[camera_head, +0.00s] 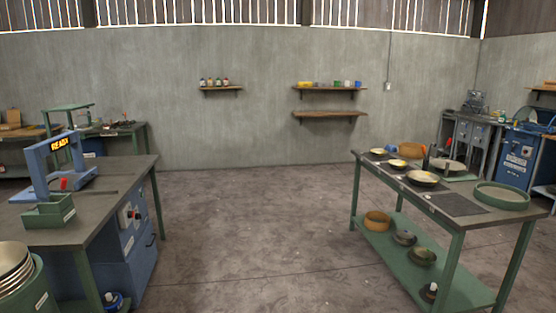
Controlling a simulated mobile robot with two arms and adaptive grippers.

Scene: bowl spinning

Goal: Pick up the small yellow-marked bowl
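Several small shallow bowls sit in a row on the right workbench (462,228). The far bowl (379,152) is the smallest looking. A middle bowl (397,163) has a yellowish tone inside. A nearer, larger bowl (423,178) is pale with a dark side. The yellow marking is too small to tell for certain on any of them. Neither of my grippers is in view.
A round green tray (502,195) and an orange-brown container (409,150) are on the right bench; more bowls (422,256) lie on its lower shelf. A blue press (60,163) stands on the left bench (100,205). The floor between the benches is clear.

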